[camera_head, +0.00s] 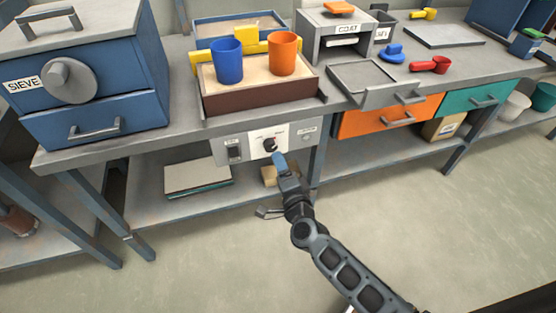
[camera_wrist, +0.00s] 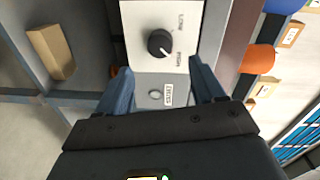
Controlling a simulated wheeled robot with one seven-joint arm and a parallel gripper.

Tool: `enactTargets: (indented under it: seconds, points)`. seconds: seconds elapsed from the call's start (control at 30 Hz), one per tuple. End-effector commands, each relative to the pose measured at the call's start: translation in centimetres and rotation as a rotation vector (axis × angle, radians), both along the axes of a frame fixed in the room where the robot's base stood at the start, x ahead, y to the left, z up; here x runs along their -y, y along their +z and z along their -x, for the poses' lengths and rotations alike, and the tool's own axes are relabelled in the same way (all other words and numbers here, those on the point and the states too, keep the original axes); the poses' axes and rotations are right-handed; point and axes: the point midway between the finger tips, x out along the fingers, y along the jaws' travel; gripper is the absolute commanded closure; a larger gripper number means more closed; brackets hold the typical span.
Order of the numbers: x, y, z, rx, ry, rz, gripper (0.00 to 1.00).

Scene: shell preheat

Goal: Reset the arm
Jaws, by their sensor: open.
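My gripper (camera_head: 277,163) is at the front of the workbench, just below and in front of a pale control panel (camera_head: 246,143). In the wrist view my gripper (camera_wrist: 160,82) is open, with its two blue-grey fingers apart and nothing between them but the panel behind. A black round knob (camera_wrist: 160,42) with a white pointer line sits on the panel between low and high markings, beyond the fingertips. The knob also shows in the head view (camera_head: 270,145). Whether the fingers touch the panel, I cannot tell.
A blue sieve cabinet (camera_head: 95,70) is at left. An orange drawer (camera_head: 390,118) and a teal drawer (camera_head: 478,97) are at right. The floor in front is clear.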

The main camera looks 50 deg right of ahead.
Motion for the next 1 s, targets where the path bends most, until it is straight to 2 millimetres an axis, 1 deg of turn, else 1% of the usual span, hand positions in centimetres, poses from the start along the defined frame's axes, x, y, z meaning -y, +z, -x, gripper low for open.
enactTargets:
  seconds: [0.67, 0.77, 0.83, 0.97, 1.0]
  points:
    - [-0.3, 0.1, 0.4, -0.004, 0.004, 0.004, 0.32]
    - [-1.4, 0.3, 1.6, -0.028, 0.027, 0.037, 0.32]
    - [-2.8, 0.7, 3.2, -0.060, 0.061, 0.085, 0.32]
    - [-6.4, 2.4, 7.7, -0.144, 0.150, 0.224, 0.32]
    - [-7.5, 3.0, 9.2, -0.172, 0.181, 0.272, 0.32]
